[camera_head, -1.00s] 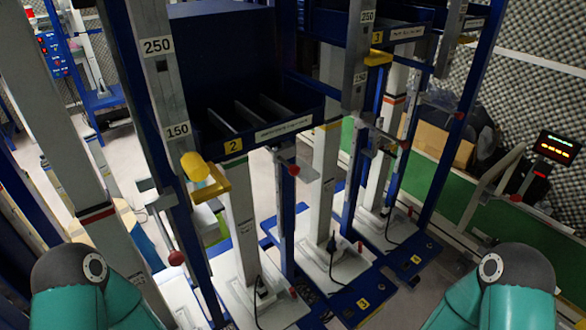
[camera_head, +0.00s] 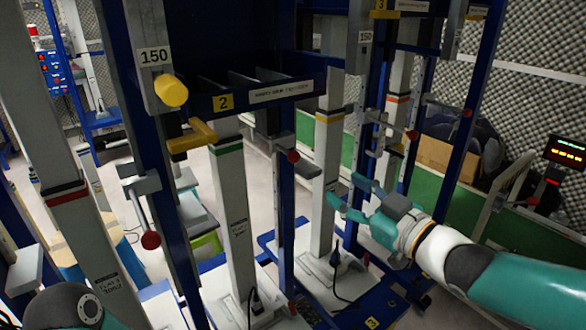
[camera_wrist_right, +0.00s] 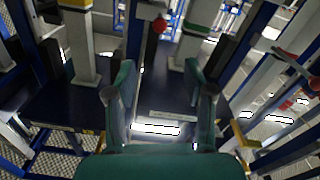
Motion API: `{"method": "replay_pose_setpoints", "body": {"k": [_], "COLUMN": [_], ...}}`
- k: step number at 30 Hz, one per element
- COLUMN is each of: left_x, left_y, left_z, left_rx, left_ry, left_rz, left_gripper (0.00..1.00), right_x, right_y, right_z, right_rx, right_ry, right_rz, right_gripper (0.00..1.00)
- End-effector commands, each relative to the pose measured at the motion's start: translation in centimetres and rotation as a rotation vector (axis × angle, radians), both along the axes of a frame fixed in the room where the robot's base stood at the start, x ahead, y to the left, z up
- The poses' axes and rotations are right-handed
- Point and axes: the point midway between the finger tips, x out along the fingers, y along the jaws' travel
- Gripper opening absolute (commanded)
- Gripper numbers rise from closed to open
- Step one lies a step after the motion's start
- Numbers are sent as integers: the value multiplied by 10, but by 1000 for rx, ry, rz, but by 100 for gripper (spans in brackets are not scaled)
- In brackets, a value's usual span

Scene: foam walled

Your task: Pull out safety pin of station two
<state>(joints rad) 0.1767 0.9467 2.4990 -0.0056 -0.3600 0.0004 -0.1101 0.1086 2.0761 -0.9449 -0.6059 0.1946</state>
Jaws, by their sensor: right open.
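Station two carries a yellow "2" tag (camera_head: 222,102) on its dark blue shelf (camera_head: 270,92). A yellow cylindrical knob (camera_head: 171,91) sticks out of its left post, with a yellow bar handle (camera_head: 192,137) just below. Which part is the safety pin, I cannot tell for sure. My right gripper (camera_head: 348,192) is open and empty, right of station two and below its shelf. Its two spread fingers show in the right wrist view (camera_wrist_right: 160,92). My left gripper is out of the picture.
Another red ball (camera_head: 151,240) is on a lever left of station two. Station three (camera_head: 380,5) stands to the right, with a red-ended lever (camera_head: 412,134) near my right arm. Posts and blue frames crowd the middle. A green wall panel (camera_head: 530,232) runs along the right.

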Motion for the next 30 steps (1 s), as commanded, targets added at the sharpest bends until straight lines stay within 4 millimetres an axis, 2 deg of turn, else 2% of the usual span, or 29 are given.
{"method": "replay_pose_setpoints", "body": {"k": [7, 21, 30], "left_x": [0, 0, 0], "left_y": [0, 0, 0], "left_z": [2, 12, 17], "left_rx": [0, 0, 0], "left_ry": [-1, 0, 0], "left_rz": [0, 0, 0], "left_gripper": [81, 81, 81], "right_x": [25, 105, 131], "right_y": [20, 77, 96], "right_z": [1, 1, 1], "right_rx": [-2, -2, -2], "right_ry": [0, 0, 1], "right_rz": [4, 1, -1], "right_gripper": [53, 53, 53]}}
